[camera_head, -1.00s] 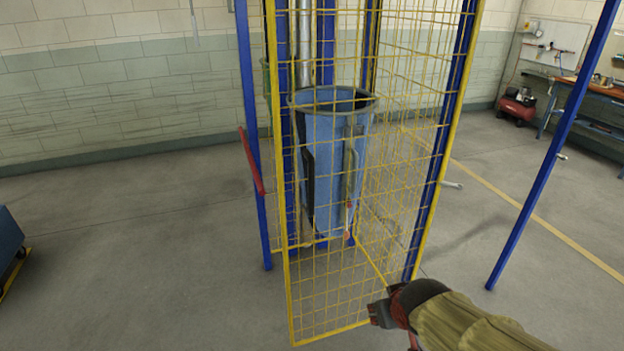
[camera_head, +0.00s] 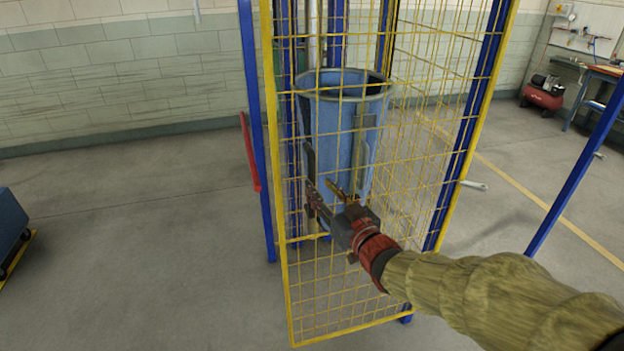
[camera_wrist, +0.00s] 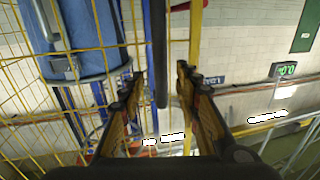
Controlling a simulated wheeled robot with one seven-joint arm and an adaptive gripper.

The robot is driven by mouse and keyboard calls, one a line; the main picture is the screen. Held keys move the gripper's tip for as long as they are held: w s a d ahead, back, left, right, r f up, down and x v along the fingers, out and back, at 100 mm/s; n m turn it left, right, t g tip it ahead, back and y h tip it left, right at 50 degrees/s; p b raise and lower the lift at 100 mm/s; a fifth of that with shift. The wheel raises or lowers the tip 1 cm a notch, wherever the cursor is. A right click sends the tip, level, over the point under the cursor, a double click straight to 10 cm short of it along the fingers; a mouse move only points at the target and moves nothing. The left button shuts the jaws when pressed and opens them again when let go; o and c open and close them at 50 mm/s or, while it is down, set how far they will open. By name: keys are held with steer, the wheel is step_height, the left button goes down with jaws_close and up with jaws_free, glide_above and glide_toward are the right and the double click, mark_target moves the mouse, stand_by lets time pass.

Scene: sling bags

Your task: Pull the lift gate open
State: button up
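The lift gate is a tall yellow mesh panel (camera_head: 274,160) at the centre of the head view. A dark upright handle bar (camera_head: 308,160) is near its left edge. In the wrist view the bar (camera_wrist: 160,55) hangs between my finger lines, beside the gate's yellow edge post (camera_wrist: 195,60). My gripper (camera_head: 322,190) is in front of the gate, at the bar's lower end. In the wrist view my gripper (camera_wrist: 158,85) is open, with a gap on each side of the bar. I cannot tell whether the gate is latched.
A blue bin (camera_head: 345,120) stands behind the mesh. A red bar (camera_head: 249,152) is by the left blue post (camera_head: 252,100). Another blue post (camera_head: 575,180) stands at right. A blue cart (camera_head: 10,230) is at far left. Floor is clear left of the gate.

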mark_target(314, 181)
steer(key=b+x, duration=0.1)
steer(key=x, duration=0.4)
steer(key=shift+w+a, duration=0.15)
steer(key=shift+w, duration=0.15)
steer(key=shift+c, duration=1.4)
jaws_close()
